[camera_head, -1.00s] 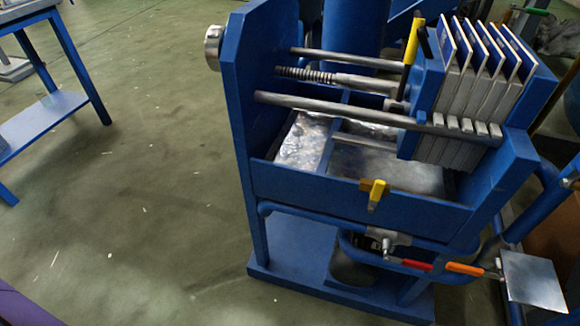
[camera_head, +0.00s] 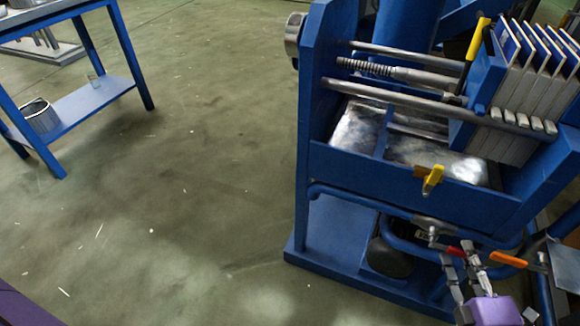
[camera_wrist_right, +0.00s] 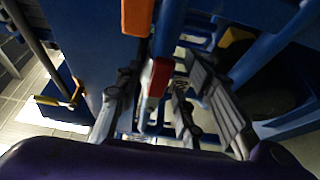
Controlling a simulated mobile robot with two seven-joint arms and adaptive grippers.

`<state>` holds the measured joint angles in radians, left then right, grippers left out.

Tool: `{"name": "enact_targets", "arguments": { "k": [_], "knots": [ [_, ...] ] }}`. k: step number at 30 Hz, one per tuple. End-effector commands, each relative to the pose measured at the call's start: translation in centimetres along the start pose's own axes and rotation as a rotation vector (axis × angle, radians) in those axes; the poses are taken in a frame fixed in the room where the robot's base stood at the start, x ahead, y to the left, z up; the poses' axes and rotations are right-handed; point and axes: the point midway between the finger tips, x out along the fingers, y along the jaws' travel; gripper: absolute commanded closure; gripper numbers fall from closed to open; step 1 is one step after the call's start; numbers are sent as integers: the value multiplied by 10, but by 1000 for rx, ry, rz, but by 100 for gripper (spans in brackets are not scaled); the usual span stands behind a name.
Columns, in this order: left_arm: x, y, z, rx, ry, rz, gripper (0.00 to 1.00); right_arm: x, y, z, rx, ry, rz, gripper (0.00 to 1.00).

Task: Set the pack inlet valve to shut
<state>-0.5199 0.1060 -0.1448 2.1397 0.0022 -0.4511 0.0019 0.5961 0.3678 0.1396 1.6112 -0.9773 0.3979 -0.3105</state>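A red valve handle (camera_head: 455,251) and an orange valve handle (camera_head: 508,260) sit on the pipework at the lower right of the blue press. No label shows which is the pack inlet valve. My right gripper (camera_head: 459,257) is at the red handle, its purple wrist below. In the right wrist view, the red handle (camera_wrist_right: 158,78) lies between the two spread fingers of the right gripper (camera_wrist_right: 153,92), with gaps at the sides. The orange handle (camera_wrist_right: 137,15) is beyond, at the top. My left gripper is not in view.
The blue press frame (camera_head: 400,185) bears rods, a tray and several plates (camera_head: 525,75). A yellow handle (camera_head: 432,180) juts from its front. A blue side table (camera_head: 90,105) with a metal pot (camera_head: 40,116) stands at the left. The floor between is clear.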

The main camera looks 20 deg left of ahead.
Motion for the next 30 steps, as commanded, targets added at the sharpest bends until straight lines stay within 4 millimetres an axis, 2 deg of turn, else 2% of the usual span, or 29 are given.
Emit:
{"name": "enact_targets", "arguments": {
  "k": [4,12,14,21,30],
  "knots": [
    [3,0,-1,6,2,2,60,12,0,0,0,0,0,64],
    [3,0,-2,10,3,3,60,14,0,0,1,-1,0,64],
    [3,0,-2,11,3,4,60,14,0,0,1,-1,0,69],
    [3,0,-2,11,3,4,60,14,0,0,1,-1,0,100],
    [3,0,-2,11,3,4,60,14,0,0,1,0,0,100]
  ]
}}
